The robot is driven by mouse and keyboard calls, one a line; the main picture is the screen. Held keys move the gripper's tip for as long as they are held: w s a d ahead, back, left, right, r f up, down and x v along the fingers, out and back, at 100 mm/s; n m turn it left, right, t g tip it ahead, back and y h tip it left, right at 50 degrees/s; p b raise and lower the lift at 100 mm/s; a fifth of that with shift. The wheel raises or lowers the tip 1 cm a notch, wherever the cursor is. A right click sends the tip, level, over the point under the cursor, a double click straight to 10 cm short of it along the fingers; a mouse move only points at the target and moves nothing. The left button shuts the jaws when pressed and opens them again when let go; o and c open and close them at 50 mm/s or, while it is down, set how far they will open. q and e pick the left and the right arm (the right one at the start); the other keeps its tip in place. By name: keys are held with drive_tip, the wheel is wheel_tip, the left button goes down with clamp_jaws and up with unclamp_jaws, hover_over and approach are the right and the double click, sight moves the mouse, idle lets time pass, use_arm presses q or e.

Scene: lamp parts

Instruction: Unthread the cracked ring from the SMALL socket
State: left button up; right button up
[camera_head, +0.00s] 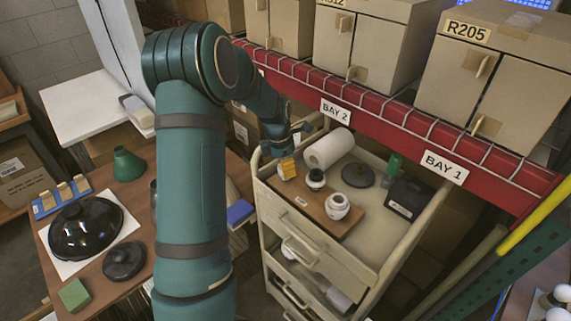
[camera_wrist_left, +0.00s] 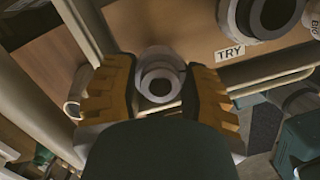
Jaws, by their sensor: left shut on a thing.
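My left gripper (camera_head: 287,168) reaches over the cart, its yellow finger pads at the left end of a brown board (camera_head: 307,201). In the left wrist view its fingers (camera_wrist_left: 158,88) are on both sides of a pale round ring-shaped part (camera_wrist_left: 160,65) with a grey inner ring and dark hole, and are shut on it. Whether it still sits in a socket, and any crack, cannot be told. A white socket with a black top (camera_head: 317,178) stands beside the gripper. A larger white socket (camera_head: 337,205) stands further right. My right gripper is not in view.
A paper roll (camera_head: 328,148), a dark disc (camera_head: 357,175) and a black box (camera_head: 408,198) lie on the cart near the board. A red shelf beam (camera_head: 400,115) runs behind. A black dome (camera_head: 85,228) rests on the left table.

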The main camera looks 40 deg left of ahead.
use_arm(q)
drive_tip(key=shift+d+n+p, duration=0.1)
drive_tip(key=shift+n+p, duration=0.95)
drive_tip(key=shift+n, duration=0.45)
drive_tip(key=shift+s+n+y+p, duration=0.1)
drive_tip(key=shift+n+y+p, duration=0.4)
drive_tip(key=shift+n+p, duration=1.2)
drive_tip(key=shift+n, duration=0.3)
drive_tip(key=shift+n, duration=0.4)
drive_tip(key=n, duration=0.3)
drive_tip(key=shift+d+y, duration=0.1)
drive_tip(key=shift+y, duration=0.2)
drive_tip(key=n, duration=0.3)
